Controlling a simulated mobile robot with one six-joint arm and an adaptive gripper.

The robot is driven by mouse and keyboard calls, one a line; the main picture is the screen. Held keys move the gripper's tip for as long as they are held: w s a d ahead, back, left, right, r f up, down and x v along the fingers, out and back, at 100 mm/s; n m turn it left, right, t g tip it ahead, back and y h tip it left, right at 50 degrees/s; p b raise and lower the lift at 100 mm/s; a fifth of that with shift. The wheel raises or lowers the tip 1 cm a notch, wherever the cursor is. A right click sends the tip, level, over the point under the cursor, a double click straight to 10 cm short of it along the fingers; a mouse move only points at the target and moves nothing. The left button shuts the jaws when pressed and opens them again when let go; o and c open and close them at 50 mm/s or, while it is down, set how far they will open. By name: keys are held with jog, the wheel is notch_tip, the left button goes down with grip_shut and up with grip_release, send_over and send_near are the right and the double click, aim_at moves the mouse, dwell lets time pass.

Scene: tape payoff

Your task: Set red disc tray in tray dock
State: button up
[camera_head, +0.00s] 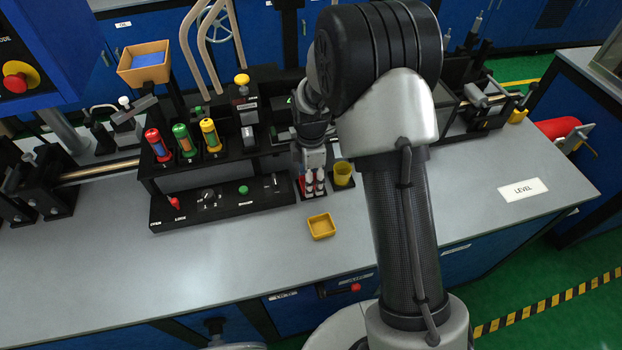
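My gripper (314,182) points down over the bench, near the right end of the black control panel. Its two pale fingertips are close together with a narrow gap. Small patches of red, probably the red disc tray (302,184), show beside and around the fingertips. The fingers hide most of it, so I cannot tell whether they grip it or whether it touches the surface below. A black base (313,198), which may be the tray dock, lies right under the fingertips.
A yellow cup (343,173) stands close to the right of my gripper. A small yellow square tray (321,226) lies in front on the grey bench (240,255). Red, green and yellow cylinders (184,140) stand in the black rack at left. The front of the bench is mostly clear.

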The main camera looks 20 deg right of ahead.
jog(key=shift+f, duration=0.15)
jog(key=o, duration=0.7)
